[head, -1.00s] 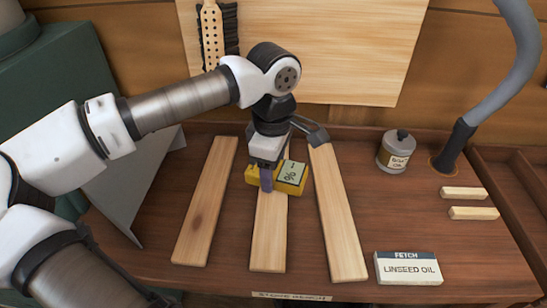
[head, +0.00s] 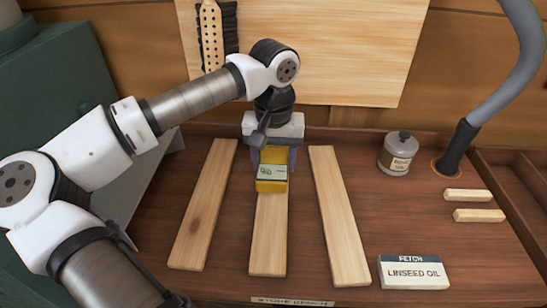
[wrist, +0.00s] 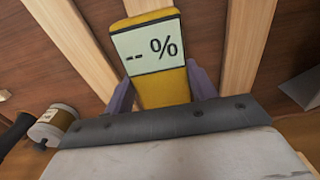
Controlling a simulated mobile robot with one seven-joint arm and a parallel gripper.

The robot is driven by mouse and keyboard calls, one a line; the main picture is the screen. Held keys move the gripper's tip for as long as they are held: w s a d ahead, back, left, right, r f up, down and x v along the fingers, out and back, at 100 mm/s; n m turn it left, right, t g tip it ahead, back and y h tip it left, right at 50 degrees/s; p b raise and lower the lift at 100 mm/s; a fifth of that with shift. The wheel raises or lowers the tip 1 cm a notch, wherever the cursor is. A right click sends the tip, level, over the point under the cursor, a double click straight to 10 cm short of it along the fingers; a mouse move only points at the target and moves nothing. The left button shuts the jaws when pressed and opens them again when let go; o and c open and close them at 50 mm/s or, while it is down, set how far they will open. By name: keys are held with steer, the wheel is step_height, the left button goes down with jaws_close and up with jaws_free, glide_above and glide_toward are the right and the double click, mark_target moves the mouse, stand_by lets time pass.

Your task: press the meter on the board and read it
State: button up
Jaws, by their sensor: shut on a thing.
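The meter (head: 272,184) is a yellow block with a pale display, over the middle one of three light wooden boards (head: 268,235). In the wrist view the meter (wrist: 158,92) shows "-- %" on its display (wrist: 150,47). My gripper (head: 270,160) is shut on the meter, with a purple finger on each side of it. The meter sits at the far half of the middle board, lined up along it. I cannot tell whether its underside touches the board.
Two more boards lie to the left (head: 205,205) and right (head: 338,215). A round oil tin (head: 398,155), a grey hose (head: 500,80) and two small wood strips (head: 472,205) are at the right.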

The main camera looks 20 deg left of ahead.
steer(key=shift+f+b, duration=1.5)
steer(key=shift+f, duration=1.3)
steer(key=shift+s+f+b, duration=0.1)
steer(key=shift+f+b, duration=0.45)
steer(key=shift+b, duration=0.05)
stand_by(0.6)
steer(key=shift+r, duration=0.15)
steer(key=shift+r+p, duration=2.55)
steer(key=shift+r, duration=1.45)
